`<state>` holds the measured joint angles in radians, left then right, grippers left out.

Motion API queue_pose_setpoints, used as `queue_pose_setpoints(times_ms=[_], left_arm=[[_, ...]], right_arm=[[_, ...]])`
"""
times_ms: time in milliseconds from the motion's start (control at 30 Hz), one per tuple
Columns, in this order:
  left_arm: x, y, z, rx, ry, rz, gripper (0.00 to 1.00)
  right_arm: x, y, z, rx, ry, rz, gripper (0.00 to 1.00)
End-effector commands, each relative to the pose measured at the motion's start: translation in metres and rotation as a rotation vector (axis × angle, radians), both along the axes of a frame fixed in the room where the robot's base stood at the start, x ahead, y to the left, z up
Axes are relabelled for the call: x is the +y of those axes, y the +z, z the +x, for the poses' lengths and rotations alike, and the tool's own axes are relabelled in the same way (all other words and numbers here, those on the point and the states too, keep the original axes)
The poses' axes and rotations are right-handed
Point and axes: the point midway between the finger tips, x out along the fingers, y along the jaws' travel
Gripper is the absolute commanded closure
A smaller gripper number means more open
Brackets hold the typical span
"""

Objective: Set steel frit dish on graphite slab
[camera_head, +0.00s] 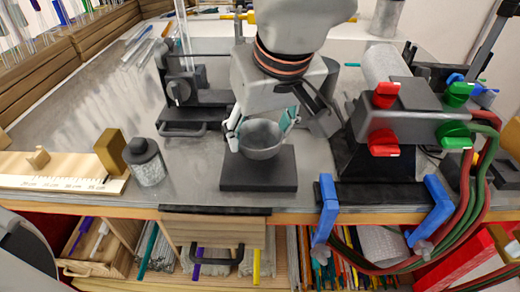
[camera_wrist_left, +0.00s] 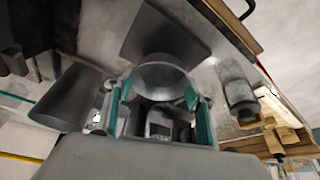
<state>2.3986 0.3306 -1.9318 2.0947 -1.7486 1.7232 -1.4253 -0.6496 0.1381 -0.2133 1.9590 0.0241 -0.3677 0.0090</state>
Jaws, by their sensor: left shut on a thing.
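The steel frit dish (camera_head: 262,139) is a small grey bowl, upright in the head view over the far part of the dark graphite slab (camera_head: 258,181). My left gripper (camera_head: 262,127) is shut on the dish, with teal-lined fingers on either side of its rim. I cannot tell whether the dish touches the slab or hangs just above it. In the left wrist view the dish (camera_wrist_left: 160,80) sits between the fingers (camera_wrist_left: 158,115), with the slab (camera_wrist_left: 165,35) beyond it. My right gripper is not in view.
A grey bottle with a dark cap (camera_head: 145,162) stands left of the slab. A burner block with red and green valves (camera_head: 405,110) stands to the right, with blue brackets (camera_head: 328,207) at the bench edge. A dark device (camera_head: 183,95) stands behind left.

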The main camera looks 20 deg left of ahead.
Motion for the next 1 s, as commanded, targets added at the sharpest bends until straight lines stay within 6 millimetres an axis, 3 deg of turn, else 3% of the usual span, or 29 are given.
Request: queue_pose_setpoints(times_ms=[300,700,733,800,1000], left_arm=[[0.0,-0.04,-0.001,0.004,0.0,0.001,0.7],[0.0,-0.045,0.0,0.001,0.0,0.0,0.7],[0.0,-0.045,0.0,0.001,0.0,0.0,0.44],[0.0,-0.044,0.0,0.001,0.0,0.0,0.3],[0.0,-0.044,0.0,0.001,0.0,0.0,0.3]], right_arm=[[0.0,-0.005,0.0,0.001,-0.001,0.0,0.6],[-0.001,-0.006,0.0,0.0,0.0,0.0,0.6],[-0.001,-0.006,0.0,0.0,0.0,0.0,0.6],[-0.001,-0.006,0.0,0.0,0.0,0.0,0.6],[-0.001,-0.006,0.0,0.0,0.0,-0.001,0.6]])
